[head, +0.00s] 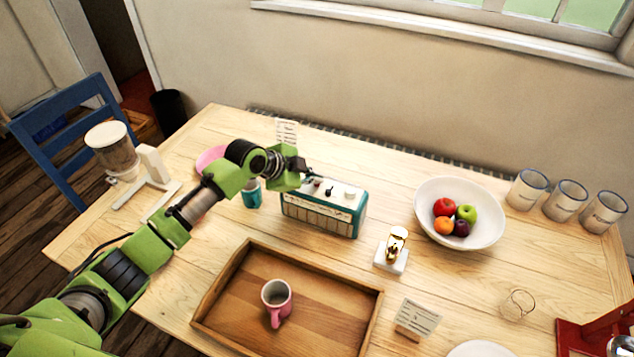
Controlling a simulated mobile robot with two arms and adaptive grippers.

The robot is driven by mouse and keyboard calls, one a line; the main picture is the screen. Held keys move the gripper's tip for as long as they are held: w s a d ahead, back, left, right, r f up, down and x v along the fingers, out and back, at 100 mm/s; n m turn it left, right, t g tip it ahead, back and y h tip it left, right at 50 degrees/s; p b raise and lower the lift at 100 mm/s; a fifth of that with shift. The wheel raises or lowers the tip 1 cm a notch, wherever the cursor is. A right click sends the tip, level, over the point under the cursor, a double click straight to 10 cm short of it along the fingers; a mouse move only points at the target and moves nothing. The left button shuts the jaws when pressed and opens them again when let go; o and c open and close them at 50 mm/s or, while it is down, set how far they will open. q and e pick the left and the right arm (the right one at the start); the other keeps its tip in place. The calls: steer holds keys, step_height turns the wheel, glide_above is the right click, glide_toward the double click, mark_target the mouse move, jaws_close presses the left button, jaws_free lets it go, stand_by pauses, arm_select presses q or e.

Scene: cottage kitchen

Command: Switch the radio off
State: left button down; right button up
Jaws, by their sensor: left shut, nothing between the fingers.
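The radio (319,217) is a teal and cream box on the wooden table, with knobs on its top. A small red part and a dark knob show near the left end of its top, and a pale knob sits toward the right end. My left gripper (303,171) is shut and empty, at the left end of the radio's top, close to the red part. I cannot tell whether it touches the radio. Part of the radio's top left corner is hidden behind the gripper. My right gripper is not in view.
A wooden tray (237,338) with a pink mug (276,301) lies in front of the radio. A teal cup (252,195) stands to its left, under my arm. A white fruit bowl (483,237) and a gold item on a white stand (391,258) are to the right.

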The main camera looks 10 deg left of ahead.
mark_target(315, 185)
arm_select(q)
steer(key=shift+r+p, duration=0.35)
steer(key=shift+r, duration=0.1)
step_height(315, 185, up, 6)
steer(key=p, duration=0.5)
steer(key=shift+r, duration=0.1)
stand_by(0.3)
